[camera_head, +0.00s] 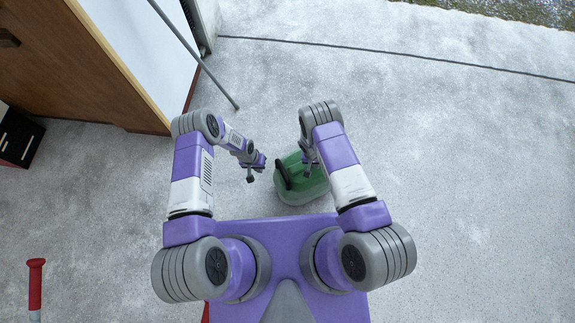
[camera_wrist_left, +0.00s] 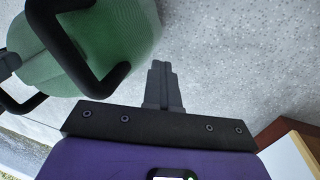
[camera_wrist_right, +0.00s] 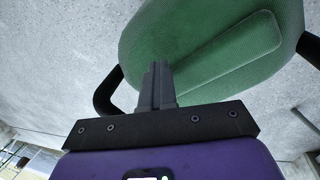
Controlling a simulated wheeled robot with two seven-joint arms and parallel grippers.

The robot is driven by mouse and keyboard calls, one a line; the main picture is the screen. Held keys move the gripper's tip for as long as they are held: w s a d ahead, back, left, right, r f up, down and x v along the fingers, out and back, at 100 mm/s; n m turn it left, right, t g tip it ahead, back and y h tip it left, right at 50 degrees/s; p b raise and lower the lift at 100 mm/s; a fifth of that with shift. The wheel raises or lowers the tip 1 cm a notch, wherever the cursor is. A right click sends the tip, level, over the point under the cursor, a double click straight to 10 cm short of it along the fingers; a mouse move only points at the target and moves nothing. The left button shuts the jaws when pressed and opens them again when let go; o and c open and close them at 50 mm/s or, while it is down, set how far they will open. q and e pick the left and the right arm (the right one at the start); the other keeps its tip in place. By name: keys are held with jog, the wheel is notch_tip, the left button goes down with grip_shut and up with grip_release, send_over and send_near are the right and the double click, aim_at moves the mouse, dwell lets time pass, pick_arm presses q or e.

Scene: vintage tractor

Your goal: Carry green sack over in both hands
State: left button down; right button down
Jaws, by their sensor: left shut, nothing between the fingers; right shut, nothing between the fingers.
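The green sack (camera_head: 300,184) stands on the grey floor in front of my base, with dark handle loops on its sides. My left gripper (camera_head: 251,169) is shut and empty, a little to the left of the sack and apart from it. In the left wrist view the sack (camera_wrist_left: 110,42) fills the upper left, with a black handle (camera_wrist_left: 72,60) across it, beside the closed fingers (camera_wrist_left: 161,84). My right gripper (camera_head: 306,168) is shut and empty, over the sack's right part in the head view. In the right wrist view its closed fingers (camera_wrist_right: 157,84) overlap the sack (camera_wrist_right: 190,35); contact cannot be told.
A brown wooden panel and white door (camera_head: 130,45) stand at the back left, with a thin grey pole (camera_head: 205,68) leaning near. A black cabinet (camera_head: 18,138) is at far left, a red-handled object (camera_head: 36,285) at lower left. The floor to the right is clear.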

pick_arm(q)
jog(key=shift+c, duration=1.4)
grip_release()
pick_arm(e)
jog(key=shift+c, duration=1.4)
grip_release()
